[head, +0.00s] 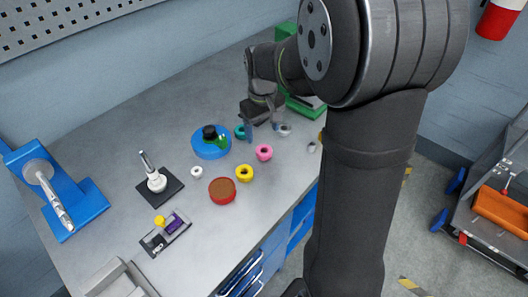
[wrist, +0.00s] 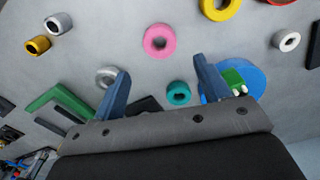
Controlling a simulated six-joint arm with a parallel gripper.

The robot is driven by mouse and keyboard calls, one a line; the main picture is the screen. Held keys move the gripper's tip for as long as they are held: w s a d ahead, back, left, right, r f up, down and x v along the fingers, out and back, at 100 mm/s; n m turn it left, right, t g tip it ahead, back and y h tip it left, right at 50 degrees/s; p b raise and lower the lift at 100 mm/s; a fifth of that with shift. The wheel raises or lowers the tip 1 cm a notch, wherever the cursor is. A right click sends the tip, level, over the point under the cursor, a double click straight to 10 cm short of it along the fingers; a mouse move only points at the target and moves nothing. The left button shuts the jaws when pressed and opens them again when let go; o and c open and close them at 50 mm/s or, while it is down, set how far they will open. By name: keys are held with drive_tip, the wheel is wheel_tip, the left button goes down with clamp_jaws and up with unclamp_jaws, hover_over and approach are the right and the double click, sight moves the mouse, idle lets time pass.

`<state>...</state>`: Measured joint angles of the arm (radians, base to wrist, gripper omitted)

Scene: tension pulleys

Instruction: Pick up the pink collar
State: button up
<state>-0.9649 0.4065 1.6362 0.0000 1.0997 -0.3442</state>
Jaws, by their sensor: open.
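The pink collar (head: 264,152) is a ring lying flat on the grey table, in front of my gripper. In the wrist view the pink collar (wrist: 160,39) lies beyond the two blue fingertips, at the upper middle. My gripper (head: 261,128) hangs over the table at the back; in the wrist view my gripper (wrist: 158,68) has its blue fingers spread apart with nothing held. The collar is apart from both fingers and its hole shows clearly.
A teal ring (wrist: 178,93) and a grey ring (wrist: 107,77) lie near the fingers. A blue round tray (head: 202,151) holds green and black parts. A yellow ring (head: 244,173), white ring (head: 197,172) and red-brown disc (head: 222,190) lie nearby. A green box (head: 286,31) stands behind.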

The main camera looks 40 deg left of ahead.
sight(263, 145)
drive_tip(key=shift+s+d+f, duration=0.1)
drive_tip(key=shift+f, duration=3.2)
drive_tip(key=c, duration=1.1)
